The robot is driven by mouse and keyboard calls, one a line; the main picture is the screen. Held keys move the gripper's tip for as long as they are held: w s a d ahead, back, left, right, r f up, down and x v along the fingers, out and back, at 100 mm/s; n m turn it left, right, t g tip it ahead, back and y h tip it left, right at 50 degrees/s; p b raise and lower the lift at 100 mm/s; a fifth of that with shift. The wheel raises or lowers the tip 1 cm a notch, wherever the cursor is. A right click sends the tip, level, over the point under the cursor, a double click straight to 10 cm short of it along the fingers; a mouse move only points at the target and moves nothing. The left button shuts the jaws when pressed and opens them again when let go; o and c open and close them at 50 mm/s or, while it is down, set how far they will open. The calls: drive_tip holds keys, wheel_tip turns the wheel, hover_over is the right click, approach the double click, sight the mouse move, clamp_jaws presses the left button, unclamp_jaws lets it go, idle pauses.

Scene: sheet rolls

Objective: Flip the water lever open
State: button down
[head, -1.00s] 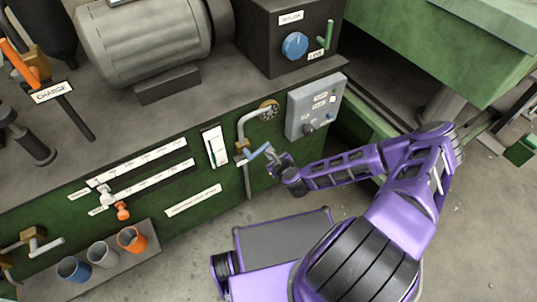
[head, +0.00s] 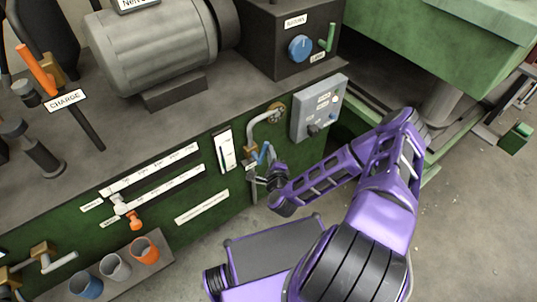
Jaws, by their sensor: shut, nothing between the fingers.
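A blue lever (head: 263,154) sits on a brass valve on the grey pipe (head: 252,128) at the front of the green machine, in the middle of the head view. I take it as the water lever, though no label on it can be read. My gripper (head: 271,169) is shut and empty, just below and right of the blue lever. The fingertips are small and dark, and I cannot tell whether they touch the lever. Part of the valve and lower pipe is hard to make out behind the gripper.
A grey control box (head: 319,108) is right of the pipe, close to my arm. A white switch panel (head: 224,151) is to its left. Orange, grey and blue cups (head: 145,250) stand on a ledge at lower left. Open floor lies right of my arm.

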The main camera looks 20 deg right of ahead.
drive_tip(key=shift+s+a+r, duration=0.2)
drive_tip(key=shift+a+r, duration=0.05)
drive_tip(key=shift+a, duration=0.5)
drive_tip(key=shift+s+a, duration=0.1)
drive_tip(key=shift+a, duration=0.1)
idle(0.3)
